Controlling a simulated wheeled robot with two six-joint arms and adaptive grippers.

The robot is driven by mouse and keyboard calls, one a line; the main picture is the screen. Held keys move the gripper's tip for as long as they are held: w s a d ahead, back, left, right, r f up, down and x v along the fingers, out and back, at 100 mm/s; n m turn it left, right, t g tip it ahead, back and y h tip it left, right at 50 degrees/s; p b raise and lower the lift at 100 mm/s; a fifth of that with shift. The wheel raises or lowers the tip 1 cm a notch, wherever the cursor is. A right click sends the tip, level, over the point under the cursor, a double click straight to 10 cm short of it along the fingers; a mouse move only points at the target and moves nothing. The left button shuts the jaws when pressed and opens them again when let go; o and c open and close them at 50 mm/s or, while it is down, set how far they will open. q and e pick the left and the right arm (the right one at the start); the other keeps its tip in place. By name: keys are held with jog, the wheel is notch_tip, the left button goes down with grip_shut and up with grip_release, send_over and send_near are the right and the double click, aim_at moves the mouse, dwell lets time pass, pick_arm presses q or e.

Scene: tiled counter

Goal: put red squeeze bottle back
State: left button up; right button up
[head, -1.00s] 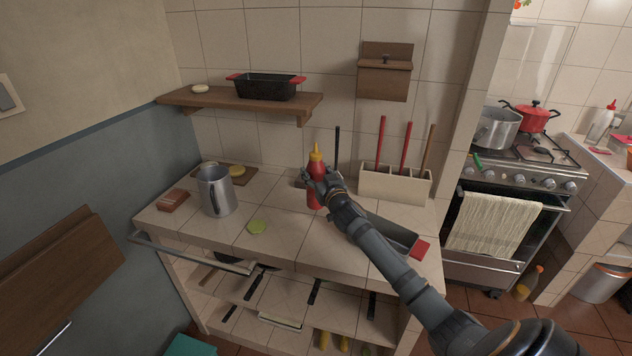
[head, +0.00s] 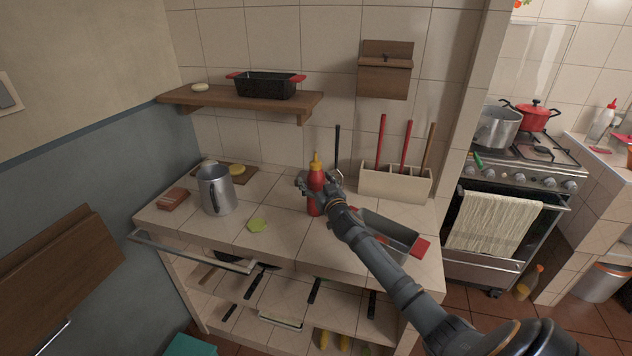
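The red squeeze bottle (head: 315,183) with a yellow cap is upright at the middle of the tiled counter (head: 285,215). Its base appears to rest on the tiles. My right gripper (head: 318,184) reaches in from the lower right, with its fingers on either side of the bottle's body. The fingers look spread, with red showing between them; any slight contact is too small to tell. My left gripper is not in view.
A utensil holder (head: 395,185) stands behind right, and a grey tin (head: 398,236) lies beside my forearm. A wooden shelf (head: 215,98) hangs above. Counter between pitcher and bottle is mostly free.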

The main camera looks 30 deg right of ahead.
jog(key=shift+r, duration=0.15)
jog(key=shift+s, duration=0.2)
jog(key=v, duration=0.2)
jog(key=b+v, duration=0.2)
jog(key=v, duration=0.1)
jog(key=shift+s+a+f, duration=0.1)
jog(key=shift+s+f, duration=0.2)
jog(key=shift+f, duration=0.05)
jog(key=v, duration=0.6)
jog(key=shift+r+b, duration=0.3)
jog(key=shift+r, duration=0.05)
